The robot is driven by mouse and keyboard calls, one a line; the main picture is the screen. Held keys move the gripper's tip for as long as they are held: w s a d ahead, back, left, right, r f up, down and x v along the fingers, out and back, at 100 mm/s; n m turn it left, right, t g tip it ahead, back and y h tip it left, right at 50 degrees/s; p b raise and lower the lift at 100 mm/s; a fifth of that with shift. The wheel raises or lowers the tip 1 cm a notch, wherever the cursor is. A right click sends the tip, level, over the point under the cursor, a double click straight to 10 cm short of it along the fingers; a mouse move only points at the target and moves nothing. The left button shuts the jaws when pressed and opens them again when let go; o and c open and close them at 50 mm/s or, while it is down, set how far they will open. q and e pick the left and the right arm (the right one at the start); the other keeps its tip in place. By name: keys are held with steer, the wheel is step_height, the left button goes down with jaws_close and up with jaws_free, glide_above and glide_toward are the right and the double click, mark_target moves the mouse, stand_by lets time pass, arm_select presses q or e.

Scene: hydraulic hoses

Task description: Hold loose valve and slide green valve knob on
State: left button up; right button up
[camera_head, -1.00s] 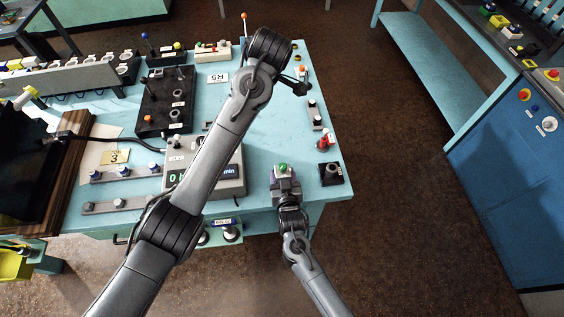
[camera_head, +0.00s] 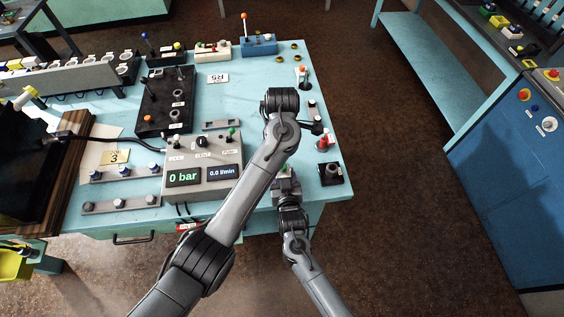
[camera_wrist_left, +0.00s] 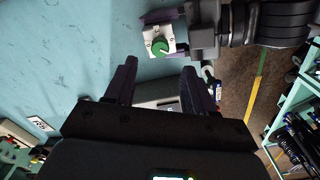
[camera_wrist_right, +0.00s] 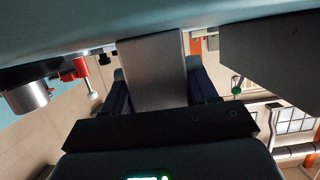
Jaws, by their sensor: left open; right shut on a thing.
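The loose valve is a pale grey block (camera_wrist_right: 155,75), seen between the fingers of my right gripper in the right wrist view. My right gripper (camera_head: 287,185) is shut on it near the table's front right. The round green knob (camera_wrist_left: 160,47) appears on the valve's top face in the left wrist view; how far it is seated cannot be told.
A grey meter box (camera_head: 205,168) reading 0 bar stands left of the valve. A black block (camera_head: 330,173) and red fitting (camera_head: 326,141) are close on the right, near the table's edge. Bare tabletop (camera_head: 240,100) lies behind the meter box.

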arm_select(q)
step_height(320, 180, down, 6)
steer(key=shift+f, duration=0.25)
jaws_close()
stand_by(0.5)
steer(key=shift+m, duration=0.3)
steer(key=m, duration=0.9)
steer(key=shift+w+d, duration=0.1)
stand_by(0.3)
